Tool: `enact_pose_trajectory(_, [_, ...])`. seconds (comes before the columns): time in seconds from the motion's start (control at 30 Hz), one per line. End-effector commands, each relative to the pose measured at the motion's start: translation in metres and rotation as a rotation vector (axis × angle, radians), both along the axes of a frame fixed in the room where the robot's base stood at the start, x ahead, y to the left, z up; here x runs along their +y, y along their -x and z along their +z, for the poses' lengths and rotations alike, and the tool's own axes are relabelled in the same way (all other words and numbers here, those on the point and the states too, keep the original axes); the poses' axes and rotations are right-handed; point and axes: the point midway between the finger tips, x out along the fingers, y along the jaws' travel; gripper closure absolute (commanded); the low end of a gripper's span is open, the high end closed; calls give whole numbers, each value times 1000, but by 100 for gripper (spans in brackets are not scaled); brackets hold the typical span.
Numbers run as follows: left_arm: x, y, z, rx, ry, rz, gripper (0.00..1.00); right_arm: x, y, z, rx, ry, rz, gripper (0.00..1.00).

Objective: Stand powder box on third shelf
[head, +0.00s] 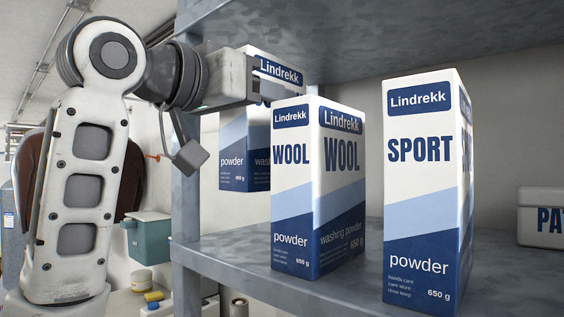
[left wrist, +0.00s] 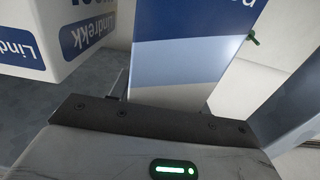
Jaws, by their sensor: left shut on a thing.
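My left gripper (head: 262,92) comes in past the shelf post and is shut on a white and blue powder box (head: 244,172). The box is upright, and its variety name is hidden behind the gripper. The WOOL box in front hides its right part. Its lower edge looks above the shelf board (head: 225,262), but I cannot tell the gap. In the left wrist view the held box (left wrist: 180,60) rises from the jaws. A WOOL box (head: 318,190) and a SPORT box (head: 425,190) stand upright on this board. My right gripper is not in view.
A grey post (head: 187,205) stands at the shelf's left. Another board (head: 400,40) hangs overhead. A white box lettered "PA" (head: 540,222) sits at the far right. A teal container (head: 148,240) is beyond the shelf. Board shows bare between SPORT and the white box.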

Motion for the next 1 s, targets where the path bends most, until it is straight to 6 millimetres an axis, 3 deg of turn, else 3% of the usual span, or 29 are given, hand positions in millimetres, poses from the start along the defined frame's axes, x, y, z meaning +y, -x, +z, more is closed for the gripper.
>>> enact_pose_trajectory(0.1, [0,1,-19,-5,4,-1,98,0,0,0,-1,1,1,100])
enact_pose_trajectory(0.53, [0,1,-66,-3,4,-1,98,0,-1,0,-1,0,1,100])
enact_pose_trajectory(0.97, [0,1,-73,-6,3,-1,98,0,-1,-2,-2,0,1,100])
enact_pose_trajectory(1.0, [0,0,-75,0,0,-1,47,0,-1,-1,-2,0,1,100])
